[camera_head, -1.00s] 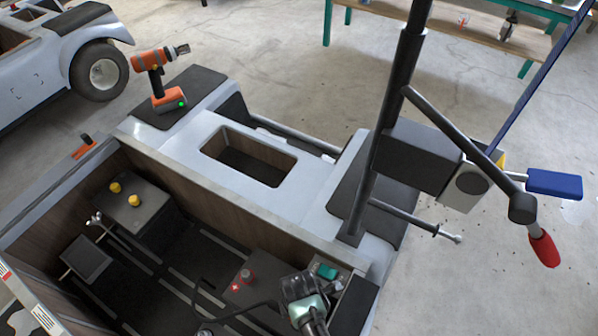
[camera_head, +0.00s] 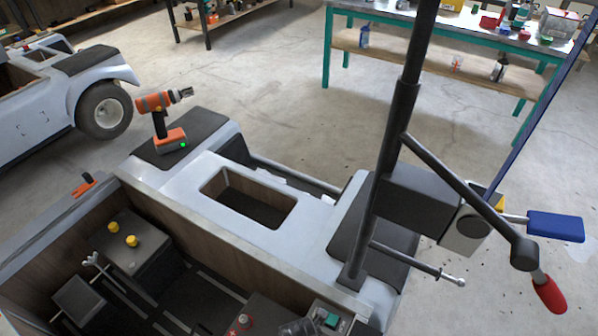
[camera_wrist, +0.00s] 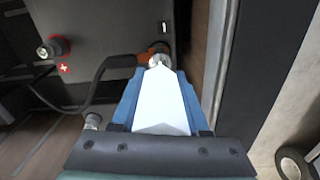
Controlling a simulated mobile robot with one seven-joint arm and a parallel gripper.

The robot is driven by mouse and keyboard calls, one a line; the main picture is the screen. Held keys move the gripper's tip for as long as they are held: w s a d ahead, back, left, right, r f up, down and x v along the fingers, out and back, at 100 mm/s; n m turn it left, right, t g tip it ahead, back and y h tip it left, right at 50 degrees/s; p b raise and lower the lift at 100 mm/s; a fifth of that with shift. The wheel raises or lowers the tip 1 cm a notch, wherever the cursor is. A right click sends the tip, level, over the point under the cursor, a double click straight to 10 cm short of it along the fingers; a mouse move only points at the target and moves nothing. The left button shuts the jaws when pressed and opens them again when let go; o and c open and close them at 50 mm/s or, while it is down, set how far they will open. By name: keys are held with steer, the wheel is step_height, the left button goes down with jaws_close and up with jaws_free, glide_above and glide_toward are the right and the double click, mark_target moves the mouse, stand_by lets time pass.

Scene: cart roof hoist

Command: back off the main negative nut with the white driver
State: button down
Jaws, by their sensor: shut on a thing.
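In the wrist view my gripper (camera_wrist: 160,78) has blue fingers shut on the white driver (camera_wrist: 160,108). The driver's narrow end points at a silver nut or post (camera_wrist: 159,60) with an orange piece (camera_wrist: 144,57) and a black cable (camera_wrist: 95,85) beside it. This appears to be the main negative nut. I cannot tell whether the driver touches or fits over it. The grey battery top (camera_wrist: 110,25) carries a red-ringed terminal (camera_wrist: 52,47) and a red plus mark (camera_wrist: 65,69) at left. In the head view the working area is cut off by the bottom edge.
A wooden side wall (camera_wrist: 197,50) stands close right of the driver. A dark hoist post (camera_head: 385,180) with a red-handled crank (camera_head: 549,294) rises at right. Yellow-capped posts (camera_head: 131,240) sit at left.

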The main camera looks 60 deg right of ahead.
steer(key=shift+r, duration=0.2)
steer(key=shift+r+p, duration=1.35)
steer(key=shift+p, duration=0.15)
steer(key=m, duration=1.9)
steer(key=shift+m, duration=0.3)
steer(key=m, duration=0.5)
steer(key=shift+m, duration=0.3)
